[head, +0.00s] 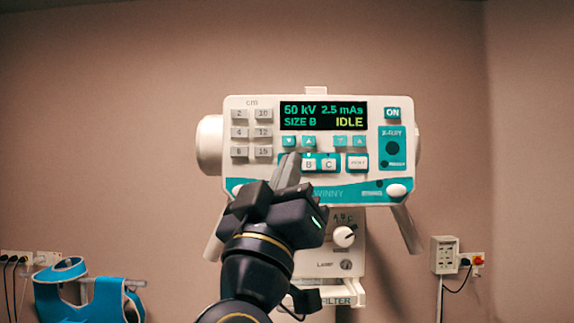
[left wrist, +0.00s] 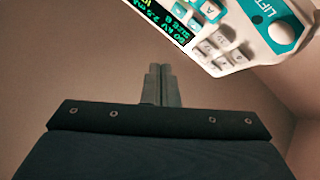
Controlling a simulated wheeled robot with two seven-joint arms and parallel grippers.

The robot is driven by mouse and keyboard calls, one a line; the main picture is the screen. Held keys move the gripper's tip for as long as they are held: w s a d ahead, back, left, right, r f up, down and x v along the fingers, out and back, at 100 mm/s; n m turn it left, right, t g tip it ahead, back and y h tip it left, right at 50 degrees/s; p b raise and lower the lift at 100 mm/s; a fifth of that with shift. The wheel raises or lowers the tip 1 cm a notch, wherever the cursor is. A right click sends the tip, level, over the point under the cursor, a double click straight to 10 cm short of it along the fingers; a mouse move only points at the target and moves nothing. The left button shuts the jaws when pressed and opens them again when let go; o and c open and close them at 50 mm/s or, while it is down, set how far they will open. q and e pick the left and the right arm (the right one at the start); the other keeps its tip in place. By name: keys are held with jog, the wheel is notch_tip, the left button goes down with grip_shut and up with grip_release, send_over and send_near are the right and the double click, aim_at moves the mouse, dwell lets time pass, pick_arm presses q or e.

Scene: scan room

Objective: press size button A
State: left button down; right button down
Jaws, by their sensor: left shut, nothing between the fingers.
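The white control unit (head: 270,112) faces me on its stand, its display (head: 324,115) reading 50 kV, 2.5 mAs, SIZE B, IDLE. Size buttons B (head: 309,164) and C (head: 328,164) show in the head view; the place just left of B, where button A sits, is covered by my fingers. My left gripper (head: 288,168) is shut and empty, fingers pointing up at the panel; I cannot tell if they touch it. In the left wrist view the shut fingers (left wrist: 163,84) show below the tilted panel, and a pale button, likely A (left wrist: 208,9), shows at the top. My right gripper is out of view.
A number keypad (head: 251,133) is left of the display. Arrow buttons (head: 308,141) sit just above the size buttons. A knob (head: 344,236) is on the stand below. A blue apron (head: 68,291) hangs at lower left; a wall socket box (head: 444,254) is at right.

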pick_arm(q)
jog(key=shift+a, duration=0.1)
jog(key=w, duration=0.8)
jog(key=shift+w, duration=0.4)
jog(key=shift+w, duration=0.15)
dwell(1.9)
jog(key=shift+w, duration=0.25)
jog(key=shift+w, duration=0.35)
dwell(0.6)
dwell(0.4)
jog(key=shift+s, duration=0.8)
